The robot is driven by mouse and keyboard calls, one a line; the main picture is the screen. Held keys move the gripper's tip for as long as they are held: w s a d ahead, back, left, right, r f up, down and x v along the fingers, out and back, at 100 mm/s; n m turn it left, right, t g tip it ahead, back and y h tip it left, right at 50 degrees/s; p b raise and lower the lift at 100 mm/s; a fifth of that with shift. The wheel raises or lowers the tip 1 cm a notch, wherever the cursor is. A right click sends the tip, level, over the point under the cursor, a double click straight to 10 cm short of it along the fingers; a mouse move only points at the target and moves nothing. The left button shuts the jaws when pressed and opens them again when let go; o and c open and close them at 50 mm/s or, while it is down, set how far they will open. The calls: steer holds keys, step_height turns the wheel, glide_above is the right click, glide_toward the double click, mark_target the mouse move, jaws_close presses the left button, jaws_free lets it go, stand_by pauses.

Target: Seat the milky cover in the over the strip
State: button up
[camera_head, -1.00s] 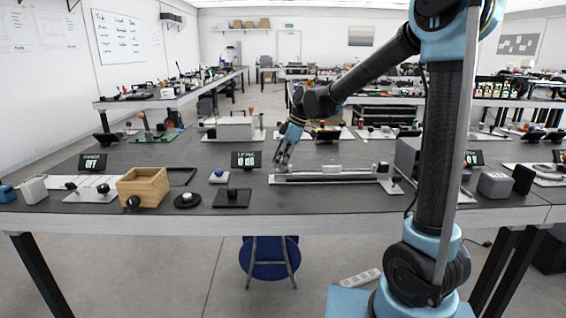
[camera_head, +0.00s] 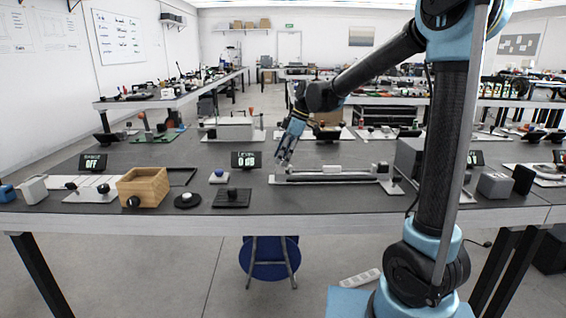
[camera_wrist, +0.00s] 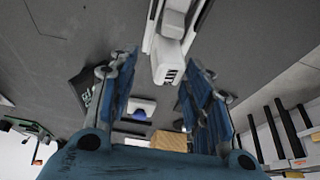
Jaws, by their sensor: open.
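A long pale fixture with a dark strip channel (camera_head: 335,180) lies on the dark bench top, left of my arm's column. A whitish bar with a small raised block (camera_head: 331,170) lies along it. It looks like the milky cover, but I cannot tell whether it is seated. My gripper (camera_head: 283,160) is open and points down at the left end of the fixture, with nothing visible between its fingers. In the wrist view, my open gripper (camera_wrist: 160,65) has blue fingers on both sides of the fixture's slotted white end (camera_wrist: 168,68). Contact cannot be told.
To the left are a black pad with a knob (camera_head: 232,198), a blue button (camera_head: 219,176), a round black knob (camera_head: 187,200) and a wooden box (camera_head: 155,188). A level display (camera_head: 245,160) stands behind them. A grey box (camera_head: 408,158) stands right of the fixture.

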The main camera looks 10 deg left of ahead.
steer(key=s+v, duration=0.1)
steer(key=v, duration=0.9)
steer(key=s+d+f+m+t, duration=0.1)
steer(key=s+d+m, duration=0.1)
steer(key=d, duration=0.4)
steer(key=s+d+f+m, duration=0.1)
steer(key=d+m, duration=0.2)
steer(key=d, duration=0.3)
steer(key=s+d+f+m+t+h, duration=0.1)
steer(key=s+d+f+m+h, duration=0.1)
steer(key=s+d+f+m, duration=0.6)
steer(key=s+d+f+m+t+h, duration=0.1)
steer(key=s+d+f+m+h, duration=0.1)
steer(key=s+d+f+m, duration=0.5)
steer(key=s+d+f, duration=0.2)
steer(key=s+d, duration=0.1)
steer(key=d, duration=0.2)
steer(key=s+d+f, duration=0.2)
steer(key=d, duration=0.3)
steer(key=shift+s+m, duration=0.35)
steer(key=shift+m, duration=0.05)
steer(key=shift+w+f, duration=0.25)
steer(key=shift+w, duration=0.2)
